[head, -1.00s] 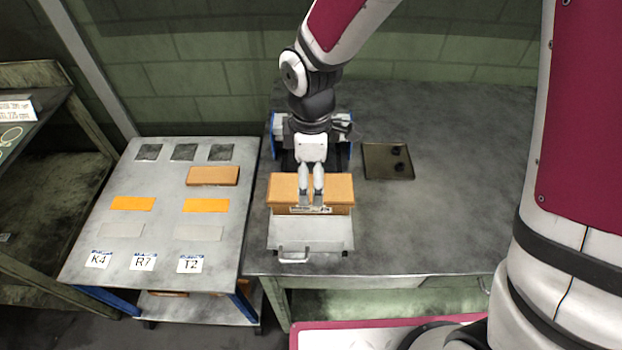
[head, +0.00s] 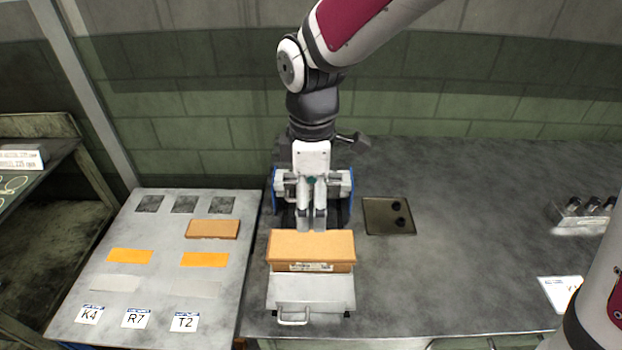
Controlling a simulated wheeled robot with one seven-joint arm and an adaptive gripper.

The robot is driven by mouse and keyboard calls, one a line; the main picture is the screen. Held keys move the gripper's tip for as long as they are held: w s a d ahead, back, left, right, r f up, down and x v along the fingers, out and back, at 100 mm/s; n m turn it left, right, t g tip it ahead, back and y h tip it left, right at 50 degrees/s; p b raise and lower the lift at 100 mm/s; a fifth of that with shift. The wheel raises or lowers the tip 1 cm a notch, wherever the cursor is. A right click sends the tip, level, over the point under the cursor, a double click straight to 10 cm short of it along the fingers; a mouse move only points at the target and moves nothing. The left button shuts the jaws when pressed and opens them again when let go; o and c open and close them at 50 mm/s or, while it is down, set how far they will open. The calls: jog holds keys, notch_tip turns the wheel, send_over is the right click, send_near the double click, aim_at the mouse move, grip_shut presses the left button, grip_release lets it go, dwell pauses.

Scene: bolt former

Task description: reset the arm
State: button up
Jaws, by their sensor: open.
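My gripper (head: 312,225) hangs from my arm over the grey workbench, fingers pointing down and a little apart. It is open, with nothing seen between the fingers. It is just behind an orange-brown box (head: 311,247) with a small label on its front. The box sits at the back of a grey metal plate with a handle (head: 311,292). Behind my gripper stands a blue-sided grey device (head: 344,190), partly hidden by my gripper and wrist.
A dark tray (head: 377,221) with two black pieces lies to the right. A left table (head: 125,230) bears a flat brown box (head: 213,229), orange patches and cards K4, R7 and T2. A rack (head: 586,215) and a card (head: 560,292) are at right. The bench's middle right is clear.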

jog(key=s+d+r+m+t, duration=0.2)
jog(key=s+d+r+m, duration=0.4)
jog(key=s+d+m, duration=0.2)
jog(key=s+d+r+m+t, duration=0.2)
jog(key=s+d+r+m, duration=0.3)
jog(key=s+d+m, duration=0.2)
jog(key=d+m, duration=0.2)
jog(key=d, duration=0.1)
jog(key=shift+s+d+r+m+t, duration=0.25)
jog(key=shift+s+r+m+t, duration=0.05)
jog(key=shift+s+r+t, duration=0.1)
